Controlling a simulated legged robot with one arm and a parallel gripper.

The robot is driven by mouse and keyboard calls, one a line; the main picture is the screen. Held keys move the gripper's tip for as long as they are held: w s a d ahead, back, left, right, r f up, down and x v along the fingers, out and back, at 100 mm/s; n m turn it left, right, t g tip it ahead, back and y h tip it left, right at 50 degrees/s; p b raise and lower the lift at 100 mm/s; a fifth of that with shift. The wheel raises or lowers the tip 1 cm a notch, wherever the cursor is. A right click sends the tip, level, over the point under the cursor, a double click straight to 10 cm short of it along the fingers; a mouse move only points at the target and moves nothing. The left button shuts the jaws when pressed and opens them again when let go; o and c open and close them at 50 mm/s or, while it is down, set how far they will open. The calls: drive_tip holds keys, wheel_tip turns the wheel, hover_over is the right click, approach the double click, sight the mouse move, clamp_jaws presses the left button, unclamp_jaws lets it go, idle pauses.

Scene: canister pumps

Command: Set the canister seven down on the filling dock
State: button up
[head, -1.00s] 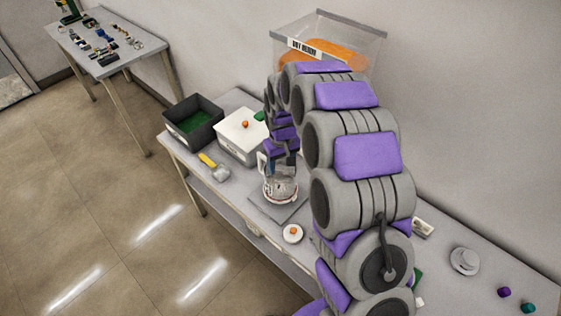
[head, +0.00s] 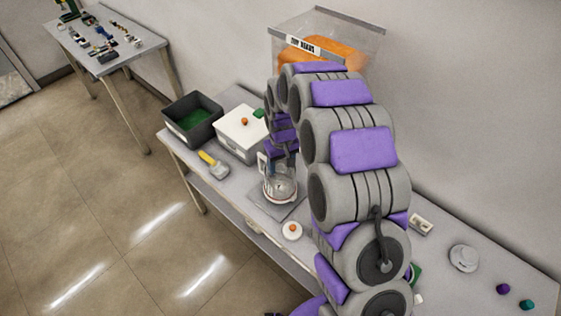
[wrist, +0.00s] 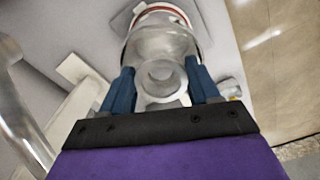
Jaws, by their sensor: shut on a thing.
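The canister (head: 280,188) is a clear, see-through vessel with a red band near its bottom. It stands at, or just over, the grey square plate (head: 290,209) on the bench, which looks like the filling dock. The canister looks upright; I cannot tell whether its base touches the plate. No number on it is readable. My gripper (wrist: 160,86) is shut on the canister's narrow top, with one blue finger on each side in the wrist view. In the head view my arm hides part of the gripper and the bench behind.
A white box (head: 240,138) and a dark bin (head: 192,118) stand at the bench's far end. A yellow-handled tool (head: 211,162) lies in front of them. A small white disc with an orange top (head: 292,231) sits near the plate. A clear bin (head: 330,48) is behind my arm.

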drive_tip(key=shift+f, duration=0.45)
drive_tip(key=o, duration=1.6)
wheel_tip(320, 180, up, 17)
drive_tip(key=p, duration=0.2)
drive_tip(key=s+d+r+m+g, duration=0.1)
drive_tip(key=s+d+r, duration=0.2)
drive_tip(key=s, duration=0.6)
drive_tip(key=s+d+r+m, duration=0.1)
drive_tip(key=s+d+r, duration=0.25)
drive_tip(key=s, duration=0.65)
drive_tip(key=s+d, duration=0.1)
drive_tip(key=s, duration=0.5)
drive_tip(key=s+d+f+m, duration=0.1)
drive_tip(key=s, duration=0.6)
drive_tip(key=s+d+f+m+g, duration=0.1)
drive_tip(key=s+d, duration=0.1)
drive_tip(key=s, duration=0.5)
drive_tip(key=shift+s+f, duration=0.1)
